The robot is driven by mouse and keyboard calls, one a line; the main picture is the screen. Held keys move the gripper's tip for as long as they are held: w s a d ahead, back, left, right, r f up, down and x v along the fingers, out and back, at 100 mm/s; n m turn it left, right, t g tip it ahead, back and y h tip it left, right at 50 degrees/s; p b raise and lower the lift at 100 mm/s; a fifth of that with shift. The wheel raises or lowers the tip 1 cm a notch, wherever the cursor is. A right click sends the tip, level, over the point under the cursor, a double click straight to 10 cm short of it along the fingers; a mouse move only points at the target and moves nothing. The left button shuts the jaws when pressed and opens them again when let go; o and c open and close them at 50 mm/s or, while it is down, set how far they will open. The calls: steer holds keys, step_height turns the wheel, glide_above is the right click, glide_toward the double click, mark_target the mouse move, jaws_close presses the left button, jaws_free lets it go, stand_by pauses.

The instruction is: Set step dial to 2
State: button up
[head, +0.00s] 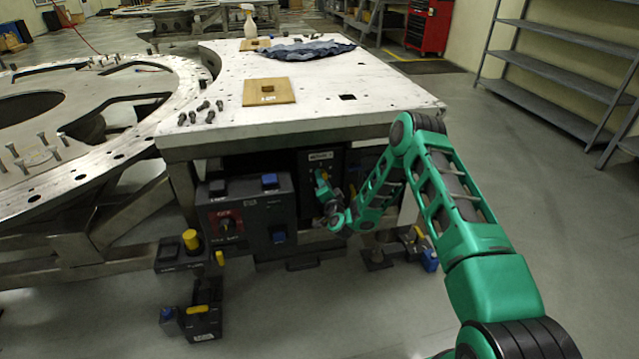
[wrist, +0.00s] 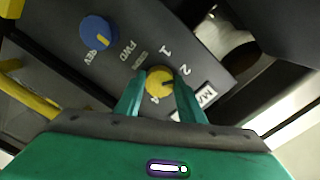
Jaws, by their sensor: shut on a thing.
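The step dial is a small round yellow knob (wrist: 159,82) with a dark pointer line, on a dark control panel (wrist: 205,45) in the wrist view. The printed marks 1 and 2 stand beside it. The pointer line runs toward the right of the picture, near my right finger; its exact setting is hard to read. My gripper (wrist: 159,92) is shut on the dial, with a green finger on each side. In the head view my gripper (head: 324,190) reaches the panel (head: 312,161) under the table's front edge, and largely covers the dial.
A blue knob (wrist: 99,32) marked FWD and REV sits beside the dial. A grey box (head: 246,212) with a red-plated switch stands left of my gripper. The metal tabletop (head: 330,110) overhangs the panel. Pedal-like units (head: 203,318) lie on the floor at left.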

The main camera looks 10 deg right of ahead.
steer(key=shift+d+f, duration=0.1)
steer(key=shift+d, duration=0.05)
steer(key=o, duration=1)
steer(key=shift+o, duration=0.2)
steer(key=s, duration=1)
steer(key=shift+s, duration=0.35)
